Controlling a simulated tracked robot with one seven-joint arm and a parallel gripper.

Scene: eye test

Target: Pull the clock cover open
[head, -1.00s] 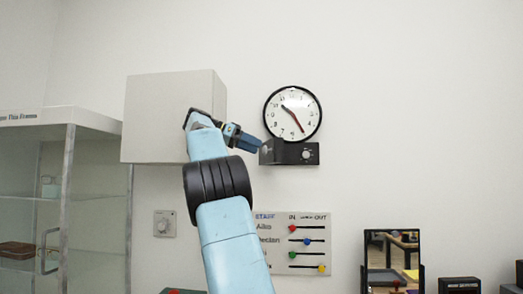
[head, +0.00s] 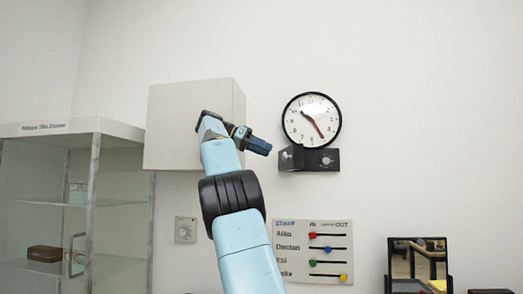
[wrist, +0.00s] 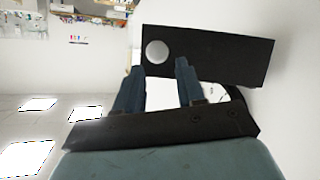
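The round wall clock (head: 311,120) has a white face, black rim and red hand. I cannot tell a separate cover from its front. A black box (head: 322,160) sits directly below it, with a dial on its front and a pale round knob on its left side. In the wrist view, which looks upside down, the box (wrist: 225,56) shows its round knob (wrist: 157,51), and part of the clock (wrist: 236,98) shows behind my fingers. My gripper (head: 268,149) is just left of the box, apart from it. Its fingers (wrist: 156,65) are spread, with nothing held between them.
A white wall box (head: 190,125) is behind my arm. A glass cabinet (head: 75,130) stands at the left. A staff board (head: 312,252) with coloured sliders and a thermostat-like dial (head: 185,230) are lower on the wall. The wall right of the clock is bare.

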